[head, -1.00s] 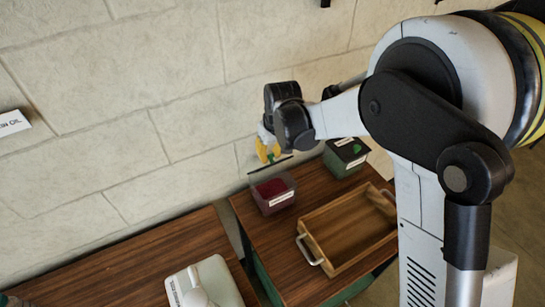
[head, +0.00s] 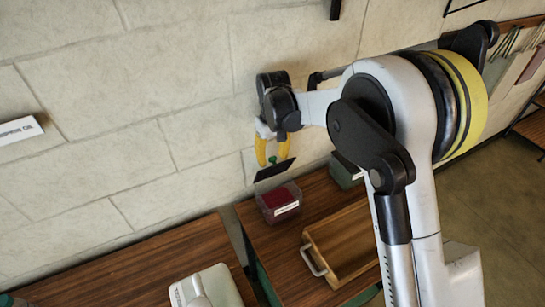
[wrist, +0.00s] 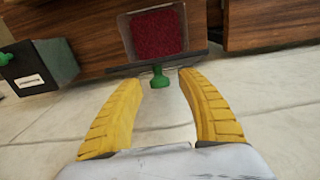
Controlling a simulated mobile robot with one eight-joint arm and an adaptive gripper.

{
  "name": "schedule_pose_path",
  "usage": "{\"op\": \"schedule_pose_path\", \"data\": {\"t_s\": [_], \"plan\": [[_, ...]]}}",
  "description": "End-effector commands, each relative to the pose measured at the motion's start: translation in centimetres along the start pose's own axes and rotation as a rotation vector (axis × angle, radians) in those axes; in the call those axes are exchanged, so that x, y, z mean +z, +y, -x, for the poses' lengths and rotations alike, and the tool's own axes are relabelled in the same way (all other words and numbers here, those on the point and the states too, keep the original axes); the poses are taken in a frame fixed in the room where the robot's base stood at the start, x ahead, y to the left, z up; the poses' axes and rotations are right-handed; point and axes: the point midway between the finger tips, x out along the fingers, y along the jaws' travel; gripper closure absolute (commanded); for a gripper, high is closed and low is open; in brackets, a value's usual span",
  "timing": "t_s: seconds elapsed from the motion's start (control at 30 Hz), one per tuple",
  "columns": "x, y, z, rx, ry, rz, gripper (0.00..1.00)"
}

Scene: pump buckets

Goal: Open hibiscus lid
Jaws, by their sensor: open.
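The hibiscus bucket (head: 280,203) is a clear box with dark red contents and a white label, near the wall end of the wooden cabinet. Its contents show uncovered in the wrist view (wrist: 157,33). Its dark lid (head: 274,170) stands tilted up above the wall side of the bucket; in the wrist view it is a thin dark bar (wrist: 200,60). The lid's green knob (wrist: 158,80) points toward my gripper. My gripper (wrist: 158,79) is open, its yellow fingers on either side of the knob with gaps between.
A second dark bucket (wrist: 40,66) with a green knob stands beside the hibiscus bucket. A wooden tray (head: 318,262) with metal handles lies nearer on the cabinet top. A pale machine (head: 222,285) stands on the left cabinet. The stone wall is close behind my gripper.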

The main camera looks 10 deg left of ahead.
Motion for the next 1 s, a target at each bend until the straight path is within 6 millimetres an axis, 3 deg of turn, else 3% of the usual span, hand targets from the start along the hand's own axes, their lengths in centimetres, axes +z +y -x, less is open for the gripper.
{"op": "schedule_pose_path", "data": {"t_s": [0.17, 0.6, 0.77, 1.0], "plan": [[0.0, 0.0, 1.5, 0.000, 0.000, 0.000, 0.54], [0.0, 0.0, 10.4, 0.000, 0.000, 0.000, 0.54], [0.0, 0.0, 11.8, 0.000, 0.000, 0.000, 0.54], [0.0, 0.0, 12.0, 0.000, 0.000, 0.000, 0.54]]}}
